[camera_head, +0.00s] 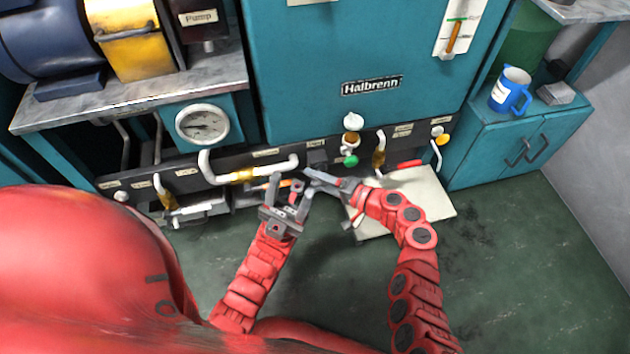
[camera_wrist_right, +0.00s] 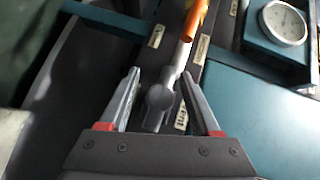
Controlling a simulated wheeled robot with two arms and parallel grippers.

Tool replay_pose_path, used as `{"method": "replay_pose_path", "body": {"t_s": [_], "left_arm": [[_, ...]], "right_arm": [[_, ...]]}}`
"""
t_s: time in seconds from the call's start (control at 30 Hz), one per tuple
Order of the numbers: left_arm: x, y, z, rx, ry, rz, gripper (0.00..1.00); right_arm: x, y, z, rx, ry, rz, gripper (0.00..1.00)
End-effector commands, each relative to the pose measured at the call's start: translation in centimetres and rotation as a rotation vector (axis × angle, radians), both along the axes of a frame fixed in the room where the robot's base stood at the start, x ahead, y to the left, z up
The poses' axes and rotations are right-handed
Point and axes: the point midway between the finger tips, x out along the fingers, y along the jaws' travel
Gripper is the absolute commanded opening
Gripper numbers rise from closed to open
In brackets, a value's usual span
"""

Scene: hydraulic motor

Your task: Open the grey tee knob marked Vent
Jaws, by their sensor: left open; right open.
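A partly covered label (camera_wrist_right: 181,119) ending in "ent" is beside the knob. In the head view my right gripper (camera_head: 311,178) is at the front of the panel and hides the knob. My left gripper (camera_head: 288,190) is open and empty, just left of the right one.
A white pipe with a brass-coloured fitting (camera_head: 242,175) runs left of the grippers below a round gauge (camera_head: 203,124). A valve with a green knob (camera_head: 350,161) stands right of them. A pale platform (camera_head: 430,195) is low at the right. The floor (camera_head: 530,260) at right is clear.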

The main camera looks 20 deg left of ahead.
Motion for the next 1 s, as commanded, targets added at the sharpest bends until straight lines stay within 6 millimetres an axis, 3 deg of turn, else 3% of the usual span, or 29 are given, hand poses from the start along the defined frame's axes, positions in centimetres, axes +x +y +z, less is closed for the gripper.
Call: {"method": "replay_pose_path", "body": {"t_s": [0.17, 0.43, 0.8, 1.0], "left_arm": [[-0.51, 0.25, 1.14, -0.028, -0.052, -0.011, 0.50], [-0.53, 0.29, 1.29, -0.030, -0.057, -0.013, 0.50], [-0.51, 0.28, 1.26, -0.030, -0.056, -0.012, 0.50], [-0.48, 0.27, 1.20, -0.029, -0.052, -0.011, 0.50]], "right_arm": [[0.15, 0.67, -0.13, -0.001, -0.002, 0.001, 0.64], [0.19, 0.72, -0.09, -0.001, -0.002, 0.000, 0.64], [0.19, 0.71, -0.11, -0.001, -0.002, -0.001, 0.00], [0.19, 0.70, -0.13, -0.002, -0.002, -0.001, 0.00]]}}
